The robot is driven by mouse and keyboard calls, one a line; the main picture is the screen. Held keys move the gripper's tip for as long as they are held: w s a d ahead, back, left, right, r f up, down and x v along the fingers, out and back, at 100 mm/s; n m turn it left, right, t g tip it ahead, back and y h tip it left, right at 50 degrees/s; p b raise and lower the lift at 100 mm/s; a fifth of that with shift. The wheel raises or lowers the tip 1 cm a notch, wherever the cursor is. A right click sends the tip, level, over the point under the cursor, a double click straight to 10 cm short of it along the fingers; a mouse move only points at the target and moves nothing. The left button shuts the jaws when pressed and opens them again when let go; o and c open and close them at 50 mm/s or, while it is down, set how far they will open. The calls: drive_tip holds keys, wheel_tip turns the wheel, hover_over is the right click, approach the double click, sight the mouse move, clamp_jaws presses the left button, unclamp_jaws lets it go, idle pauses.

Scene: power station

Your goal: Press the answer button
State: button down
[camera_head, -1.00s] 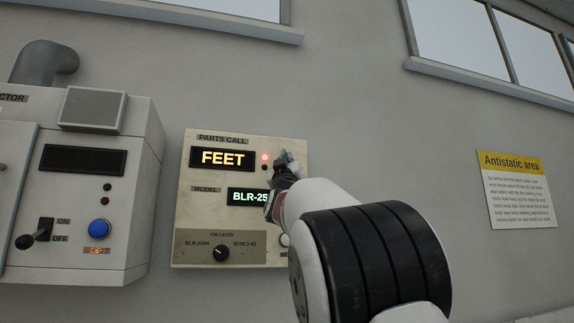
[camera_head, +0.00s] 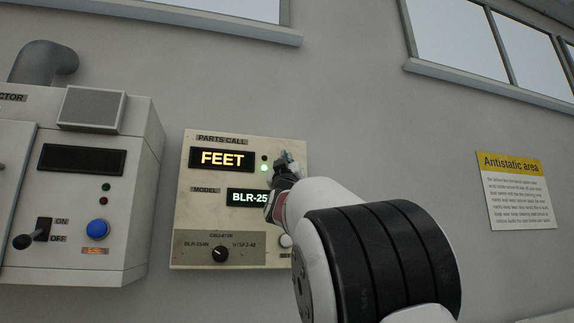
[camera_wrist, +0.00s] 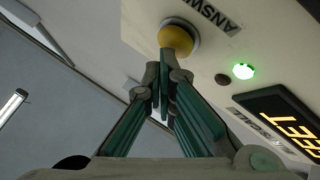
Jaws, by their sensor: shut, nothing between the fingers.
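The answer button is a yellow round button (camera_wrist: 178,36) in a pale ring, beside a partly visible "ANSW" label in the wrist view. My gripper (camera_wrist: 166,72) is shut and empty, with its fingertips right at the button. I cannot tell if they still touch it. In the head view my gripper (camera_head: 286,166) is at the upper right of the parts call panel (camera_head: 205,218) and hides the button. The panel display (camera_head: 222,159) reads FEET. A green lamp (camera_head: 264,168) is lit beside it and also shows in the wrist view (camera_wrist: 243,71).
A grey cabinet (camera_head: 138,200) with a lever and a blue button stands left. An antistatic sign (camera_head: 515,190) hangs right, with bare wall between.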

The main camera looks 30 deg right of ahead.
drive_tip(key=shift+s+a, duration=0.15)
drive_tip(key=shift+s, duration=0.4)
drive_tip(key=shift+s+a+p, duration=0.1)
drive_tip(key=shift+s+a, duration=0.15)
drive_tip(key=shift+s, duration=0.55)
drive_tip(key=shift+s+a+p, duration=0.1)
drive_tip(key=shift+s+a, duration=0.1)
drive_tip(key=shift+s, duration=0.6)
drive_tip(key=shift+s+a+p, duration=0.1)
drive_tip(key=shift+s+a, duration=0.15)
drive_tip(key=shift+s, duration=0.55)
